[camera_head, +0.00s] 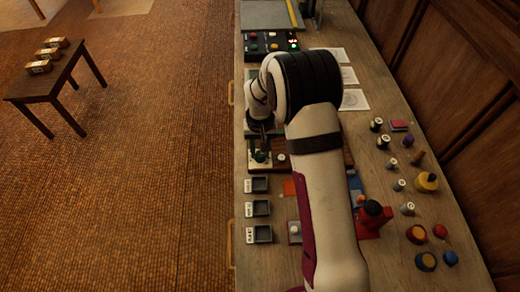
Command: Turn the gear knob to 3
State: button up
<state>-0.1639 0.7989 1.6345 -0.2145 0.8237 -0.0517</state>
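My gripper (262,126) points down over the left side of the bench, its dark fingers small and partly hidden by my white arm. I cannot tell if it is open or shut. Just below it in the picture is a small board with a dark green upright piece (260,154), which may be the gear knob. The fingers look close to it, but I cannot tell whether they touch. No number markings are readable. A small pale round knob (281,158) sits right of the green piece. My arm covers much of the bench's middle.
The wooden bench (385,240) holds a dark button panel (272,44) at the far end, several small square trays along the left edge, and a red stand (372,216). Several loose pegs and knobs lie at right by the wall. A side table (50,88) stands left.

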grip_shut()
jog(key=shift+m, duration=0.3)
jog(key=m, duration=0.4)
jog(key=shift+m, duration=2.2)
jog(key=o, duration=0.8)
grip_release()
